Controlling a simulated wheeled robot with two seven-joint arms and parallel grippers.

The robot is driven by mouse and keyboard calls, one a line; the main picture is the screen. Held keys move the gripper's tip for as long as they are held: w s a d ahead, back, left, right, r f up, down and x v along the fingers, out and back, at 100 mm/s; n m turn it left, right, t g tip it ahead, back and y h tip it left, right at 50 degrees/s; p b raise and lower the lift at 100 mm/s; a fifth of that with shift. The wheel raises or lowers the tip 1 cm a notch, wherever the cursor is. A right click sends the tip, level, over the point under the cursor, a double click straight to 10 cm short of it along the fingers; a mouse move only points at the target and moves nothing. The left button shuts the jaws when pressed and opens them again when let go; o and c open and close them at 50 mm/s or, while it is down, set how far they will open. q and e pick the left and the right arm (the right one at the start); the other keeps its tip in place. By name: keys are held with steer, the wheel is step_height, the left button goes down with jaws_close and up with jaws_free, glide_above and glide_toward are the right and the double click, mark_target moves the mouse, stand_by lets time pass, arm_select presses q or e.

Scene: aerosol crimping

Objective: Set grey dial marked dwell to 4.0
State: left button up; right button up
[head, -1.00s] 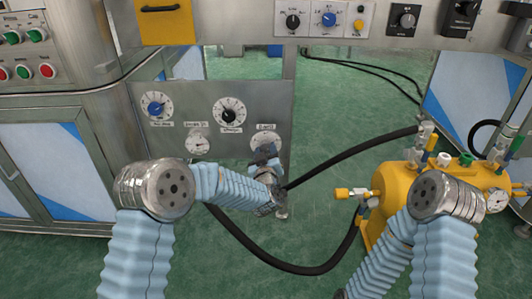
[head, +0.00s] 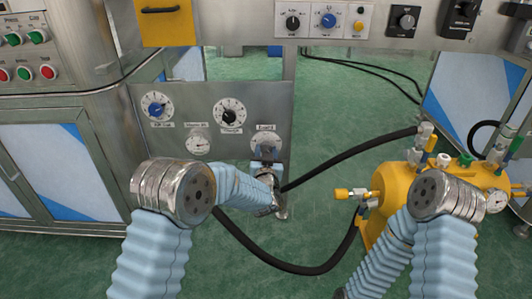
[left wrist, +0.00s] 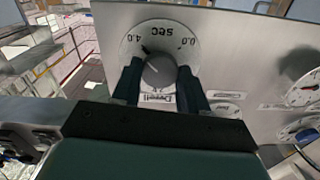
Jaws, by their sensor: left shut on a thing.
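The grey dwell dial (left wrist: 160,70) shows in the left wrist view on a round white scale plate marked sec, with 4.0 at upper left and 0.0 at upper right, printed upside down. My right gripper is out of view.
The same steel panel (head: 180,108) carries a blue dial (head: 157,106), a black dial (head: 230,115) and a gauge (head: 198,144). A black hose (head: 335,160) passes close by my left gripper. A yellow tank (head: 400,190) stands at right.

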arm_select(q)
steer(key=shift+f, duration=0.25)
steer(key=o, duration=0.8)
steer(key=shift+o, duration=1.3)
steer(key=shift+r, duration=0.15)
steer(key=s, duration=1.4)
steer(key=shift+w+p, duration=0.1)
steer(key=shift+p, duration=0.2)
